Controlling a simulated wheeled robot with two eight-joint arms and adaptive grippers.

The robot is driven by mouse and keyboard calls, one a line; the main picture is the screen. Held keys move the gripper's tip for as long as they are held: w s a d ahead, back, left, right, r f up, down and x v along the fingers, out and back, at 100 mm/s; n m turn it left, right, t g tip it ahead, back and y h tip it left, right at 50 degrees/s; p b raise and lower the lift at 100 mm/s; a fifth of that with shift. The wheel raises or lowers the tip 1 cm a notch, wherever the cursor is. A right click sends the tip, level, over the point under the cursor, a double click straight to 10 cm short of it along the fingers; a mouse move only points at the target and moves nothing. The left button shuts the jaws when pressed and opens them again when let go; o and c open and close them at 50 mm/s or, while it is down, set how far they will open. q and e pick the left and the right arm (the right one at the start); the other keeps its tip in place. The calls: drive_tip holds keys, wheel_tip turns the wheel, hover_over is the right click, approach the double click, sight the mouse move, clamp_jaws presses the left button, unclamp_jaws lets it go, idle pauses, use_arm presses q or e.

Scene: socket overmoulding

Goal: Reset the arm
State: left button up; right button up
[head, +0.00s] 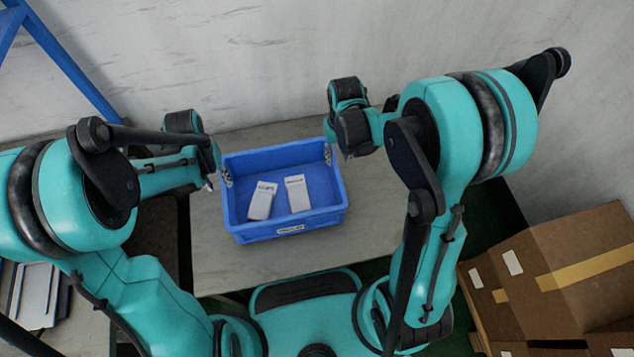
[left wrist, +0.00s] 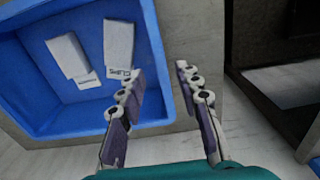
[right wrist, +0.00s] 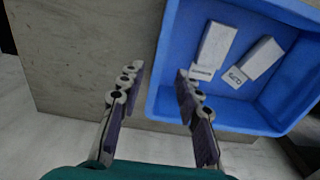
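My left gripper (head: 211,184) is at the left end wall of a blue crate (head: 285,231). My right gripper (head: 338,146) is near the crate's right end. In the right wrist view, the right gripper's fingers (right wrist: 158,74) are apart, one of them overlapping the crate wall in the picture. Whether either finger touches the crate I cannot tell.
Two white boxes, a left one (head: 261,203) and a right one (head: 297,194), lie inside the crate. The crate stands on a grey table (head: 225,270). Brown cartons (head: 570,270) stand at the lower right. A grey wall is behind the table. A blue frame (head: 62,62) is at upper left.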

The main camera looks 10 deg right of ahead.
idle(0.3)
